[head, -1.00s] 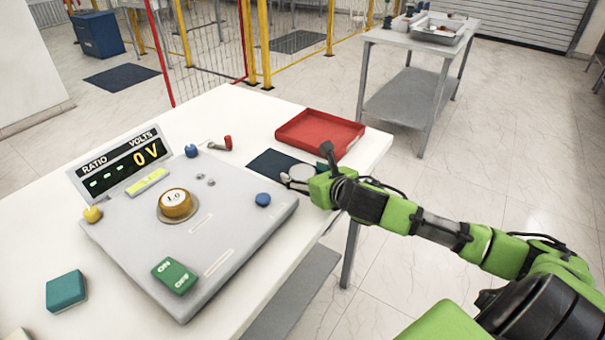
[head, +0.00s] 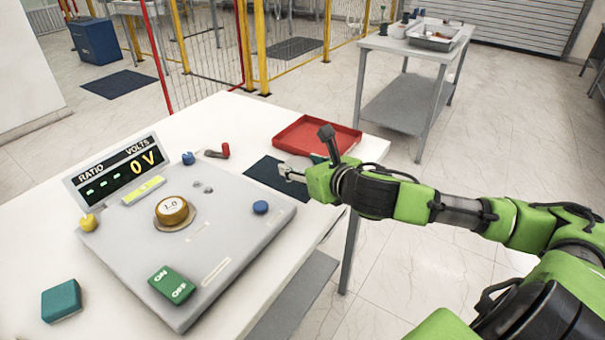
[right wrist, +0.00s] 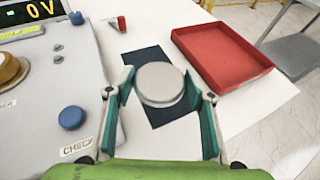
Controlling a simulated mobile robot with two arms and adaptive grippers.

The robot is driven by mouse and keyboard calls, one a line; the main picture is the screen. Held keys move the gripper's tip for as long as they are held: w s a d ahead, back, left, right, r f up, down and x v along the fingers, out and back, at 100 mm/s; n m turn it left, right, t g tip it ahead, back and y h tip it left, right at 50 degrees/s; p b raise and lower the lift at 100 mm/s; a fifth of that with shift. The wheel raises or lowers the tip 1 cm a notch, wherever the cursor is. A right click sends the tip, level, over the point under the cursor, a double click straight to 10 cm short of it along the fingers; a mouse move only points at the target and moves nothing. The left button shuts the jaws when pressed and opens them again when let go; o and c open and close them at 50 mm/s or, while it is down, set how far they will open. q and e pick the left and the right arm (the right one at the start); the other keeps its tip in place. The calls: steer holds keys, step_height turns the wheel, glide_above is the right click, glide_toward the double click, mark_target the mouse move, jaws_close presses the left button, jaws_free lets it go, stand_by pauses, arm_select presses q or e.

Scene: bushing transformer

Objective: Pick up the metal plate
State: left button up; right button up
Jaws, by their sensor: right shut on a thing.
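The metal plate (right wrist: 160,83) is a round, light grey disc, seen in the right wrist view over a dark blue mat (right wrist: 150,112). My right gripper (right wrist: 159,90) is shut on the plate, with one teal-padded finger at each side of it. In the head view my right gripper (head: 287,172) is over the dark mat (head: 266,177), and the plate is mostly hidden behind the fingers and wrist. How high the plate is above the mat is hard to tell. My left gripper is not in view.
A red tray (head: 318,137) lies behind the mat on the white table (head: 232,112). The grey test panel (head: 215,228) with a display (head: 116,171) and knobs stands to the left. A small red-handled part (head: 219,152) lies near the mat. A grey cart (head: 405,50) stands farther back.

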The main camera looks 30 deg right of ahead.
steer(key=s+a+r+p, duration=0.5)
steer(key=s+a+p, duration=0.1)
steer(key=s+p, duration=0.2)
steer(key=shift+s+r+p, duration=0.2)
steer(key=shift+r+p, duration=0.2)
steer(key=shift+p, duration=0.5)
